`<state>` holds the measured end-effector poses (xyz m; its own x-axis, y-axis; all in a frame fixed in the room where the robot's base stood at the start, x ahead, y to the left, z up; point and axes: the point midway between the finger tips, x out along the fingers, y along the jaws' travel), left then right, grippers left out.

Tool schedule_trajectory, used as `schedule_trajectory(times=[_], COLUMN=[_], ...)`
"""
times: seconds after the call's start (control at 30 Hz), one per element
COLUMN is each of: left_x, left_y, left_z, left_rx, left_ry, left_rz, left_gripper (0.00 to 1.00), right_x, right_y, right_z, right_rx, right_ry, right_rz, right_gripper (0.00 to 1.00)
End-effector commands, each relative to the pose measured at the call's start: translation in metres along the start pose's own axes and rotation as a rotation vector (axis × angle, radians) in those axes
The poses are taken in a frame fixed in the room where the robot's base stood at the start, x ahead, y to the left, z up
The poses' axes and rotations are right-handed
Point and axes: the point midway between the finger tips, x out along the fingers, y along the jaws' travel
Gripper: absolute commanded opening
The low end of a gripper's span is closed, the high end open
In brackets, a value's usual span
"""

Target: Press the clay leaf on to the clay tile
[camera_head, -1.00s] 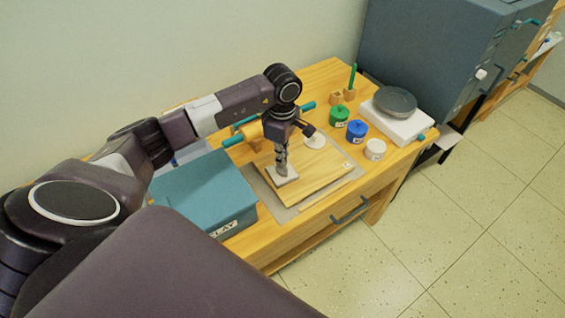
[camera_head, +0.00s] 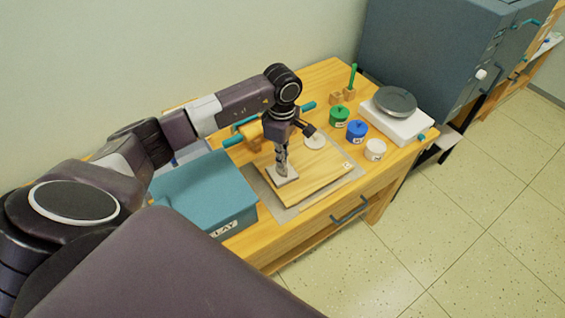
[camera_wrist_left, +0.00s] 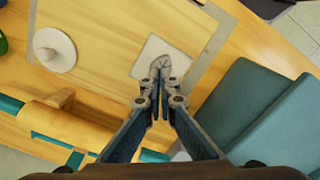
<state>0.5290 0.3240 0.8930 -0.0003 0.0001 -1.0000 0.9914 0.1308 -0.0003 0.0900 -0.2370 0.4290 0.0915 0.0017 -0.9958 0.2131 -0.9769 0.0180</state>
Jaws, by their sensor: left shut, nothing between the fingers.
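The clay tile (camera_head: 290,178) is a pale, flat square on a wooden board; it also shows in the left wrist view (camera_wrist_left: 185,60). My left gripper (camera_head: 282,171) points straight down, shut and empty, with its fingertips at the tile. In the left wrist view, a small grey leaf-like shape (camera_wrist_left: 161,62) lies on the tile right at the shut fingertips (camera_wrist_left: 157,73). It looks like the clay leaf, partly hidden by the fingers. I cannot tell whether the tips touch it. My right gripper is not in view.
A teal lidded clay box (camera_head: 200,185) stands left of the board (camera_head: 318,176). A rolling pin (camera_head: 248,132) lies behind the gripper. A white knobbed disc (camera_head: 315,141), green (camera_head: 339,116), blue (camera_head: 356,131) and white (camera_head: 375,149) pots and a scale (camera_head: 400,122) stand right.

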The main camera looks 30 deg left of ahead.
Motion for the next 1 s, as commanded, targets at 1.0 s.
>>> schedule_trajectory(times=[1.0], left_x=[0.020], left_y=[0.000], left_z=[0.000], left_rx=[-0.001], left_ry=[0.000], left_rz=[0.000], left_gripper=[0.00], right_x=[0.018], right_y=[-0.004], right_z=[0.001], right_rx=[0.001], right_ry=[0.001], right_rz=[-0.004], right_gripper=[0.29])
